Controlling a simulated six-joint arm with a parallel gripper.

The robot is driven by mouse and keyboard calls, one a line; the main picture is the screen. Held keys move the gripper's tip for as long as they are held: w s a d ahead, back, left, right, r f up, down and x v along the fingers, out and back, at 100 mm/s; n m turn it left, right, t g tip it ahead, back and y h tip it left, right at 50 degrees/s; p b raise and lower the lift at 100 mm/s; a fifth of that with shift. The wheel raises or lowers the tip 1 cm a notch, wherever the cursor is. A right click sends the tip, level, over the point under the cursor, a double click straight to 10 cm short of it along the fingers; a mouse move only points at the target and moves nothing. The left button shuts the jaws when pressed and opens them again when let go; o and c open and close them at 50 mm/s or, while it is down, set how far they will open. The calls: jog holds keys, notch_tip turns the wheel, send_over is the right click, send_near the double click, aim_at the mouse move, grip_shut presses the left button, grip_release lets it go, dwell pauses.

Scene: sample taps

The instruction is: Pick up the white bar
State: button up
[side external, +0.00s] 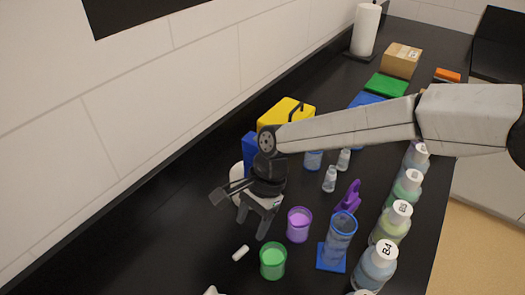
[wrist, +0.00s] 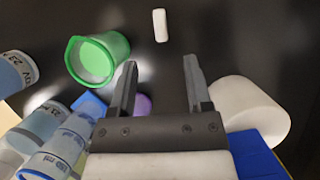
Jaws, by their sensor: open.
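The white bar (side external: 240,253) is a short, small piece lying flat on the black counter, left of the green cup in the side view. In the wrist view the white bar (wrist: 160,25) lies ahead of my fingertips, near the top. My gripper (side external: 254,224) points down above the counter, a little behind the bar in the side view. In the wrist view my gripper (wrist: 158,68) has its two fingers apart with nothing between them. The bar lies beyond the gap and apart from the fingers.
A green cup (side external: 273,261) stands close to the bar, also in the wrist view (wrist: 97,58). A purple cup (side external: 299,224) stands near my gripper. A blue cylinder (side external: 341,232) and several labelled bottles (side external: 375,266) line the right. The counter (side external: 150,240) left of the bar is clear.

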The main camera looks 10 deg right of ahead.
aim_at(241, 251)
jog(key=shift+s+a+f, duration=0.2)
jog(key=shift+a+f, duration=0.05)
jog(key=shift+f, duration=0.4)
jog(key=shift+f, duration=0.1)
jog(key=shift+x, duration=2.5)
jog(key=shift+a, duration=0.15)
grip_shut()
